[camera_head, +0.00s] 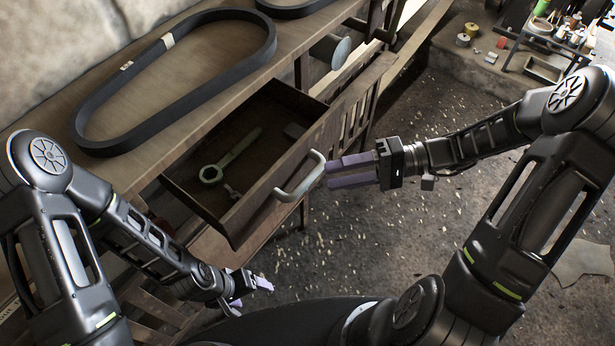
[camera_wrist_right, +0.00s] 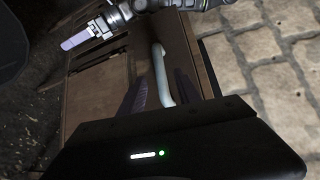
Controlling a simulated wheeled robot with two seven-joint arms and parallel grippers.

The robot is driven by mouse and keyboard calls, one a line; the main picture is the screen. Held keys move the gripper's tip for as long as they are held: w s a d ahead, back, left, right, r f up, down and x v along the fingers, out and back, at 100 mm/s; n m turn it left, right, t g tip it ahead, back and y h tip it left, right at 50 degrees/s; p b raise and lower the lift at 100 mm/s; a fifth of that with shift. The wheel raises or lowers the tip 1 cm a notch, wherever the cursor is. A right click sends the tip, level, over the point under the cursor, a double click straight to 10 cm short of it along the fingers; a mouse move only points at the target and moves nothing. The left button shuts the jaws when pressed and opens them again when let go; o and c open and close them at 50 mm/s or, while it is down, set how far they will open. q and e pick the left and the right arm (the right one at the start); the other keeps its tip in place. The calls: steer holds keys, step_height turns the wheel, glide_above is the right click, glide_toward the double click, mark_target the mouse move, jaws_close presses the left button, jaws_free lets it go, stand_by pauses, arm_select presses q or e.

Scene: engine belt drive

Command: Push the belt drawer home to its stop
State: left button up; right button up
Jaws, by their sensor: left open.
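The wooden belt drawer (camera_head: 250,215) is pulled out from the bench, with its inside showing. Its pale curved handle (camera_head: 300,178) is on the front panel, and the handle (camera_wrist_right: 162,78) also shows in the right wrist view. My right gripper (camera_head: 335,172) is open, its purple fingers just right of the handle and pointing at it. In the right wrist view the handle appears ahead between the fingers; I cannot tell whether they touch it. My left gripper (camera_head: 255,286) is open and empty, low in front of the drawer; it also shows in the right wrist view (camera_wrist_right: 82,38).
A green wrench (camera_head: 230,157) and small parts lie in the drawer. A black belt (camera_head: 180,85) lies on the bench top (camera_head: 135,165). Open floor lies in front.

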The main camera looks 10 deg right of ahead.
mark_target(308, 179)
steer(key=a, duration=0.2)
steer(key=a+p, duration=0.1)
steer(key=a, duration=0.1)
steer(key=a+f, duration=0.1)
steer(key=a, duration=0.1)
steer(key=shift+w+a+p, duration=0.25)
steer(key=shift+a+p, duration=0.1)
steer(key=shift+c, duration=0.4)
jaws_close()
stand_by(0.7)
